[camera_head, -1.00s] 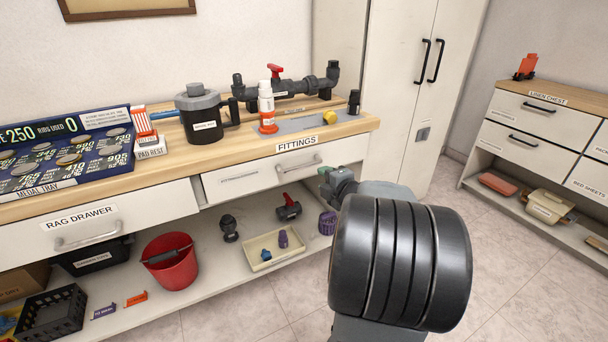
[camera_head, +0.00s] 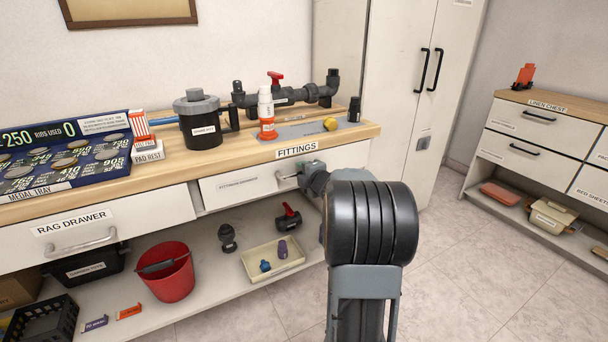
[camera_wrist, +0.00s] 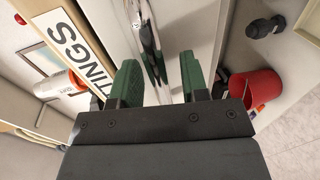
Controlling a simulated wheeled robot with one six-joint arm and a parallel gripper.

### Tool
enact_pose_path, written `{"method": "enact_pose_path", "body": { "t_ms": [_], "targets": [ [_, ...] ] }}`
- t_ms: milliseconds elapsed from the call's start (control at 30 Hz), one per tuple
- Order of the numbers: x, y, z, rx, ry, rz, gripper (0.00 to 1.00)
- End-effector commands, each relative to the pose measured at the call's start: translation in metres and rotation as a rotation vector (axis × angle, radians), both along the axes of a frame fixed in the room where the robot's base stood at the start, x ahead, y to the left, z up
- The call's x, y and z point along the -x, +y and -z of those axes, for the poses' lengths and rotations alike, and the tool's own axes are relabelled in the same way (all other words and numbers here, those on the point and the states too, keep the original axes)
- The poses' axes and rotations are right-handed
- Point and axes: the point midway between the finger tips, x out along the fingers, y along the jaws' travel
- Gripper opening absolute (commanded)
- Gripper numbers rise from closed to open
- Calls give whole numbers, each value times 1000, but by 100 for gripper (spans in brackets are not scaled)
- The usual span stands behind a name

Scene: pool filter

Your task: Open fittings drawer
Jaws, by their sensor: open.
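The fittings drawer (camera_head: 240,186) is a white front under the wooden counter, below the FITTINGS label (camera_head: 297,150). It looks shut. Its metal bar handle (camera_head: 286,178) is partly hidden by my gripper (camera_head: 301,178) in the head view. In the wrist view, the handle (camera_wrist: 150,45) runs between the two green fingers of my gripper (camera_wrist: 160,76). The fingers are open, one on each side of the bar, with a gap visible. Whether either finger touches the bar is unclear. The label also shows in the wrist view (camera_wrist: 72,42).
The rag drawer (camera_head: 90,222) is left of the fittings drawer. A red bucket (camera_head: 168,272) and a cream tray (camera_head: 285,262) stand on the shelf below. A pump pot and bottle stand on the counter. Floor to the right is clear, before the linen chest (camera_head: 530,135).

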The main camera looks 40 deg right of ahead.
Motion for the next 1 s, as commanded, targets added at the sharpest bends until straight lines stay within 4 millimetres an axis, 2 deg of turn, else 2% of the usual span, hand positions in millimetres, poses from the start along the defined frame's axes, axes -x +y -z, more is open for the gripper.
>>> {"method": "enact_pose_path", "body": {
  "t_ms": [233, 667, 1000],
  "targets": [
    [0, 0, 0, 0, 0, 0, 40],
    [0, 0, 0, 0, 0, 0, 0],
    [0, 0, 0, 0, 0, -1, 0]
  ]
}}
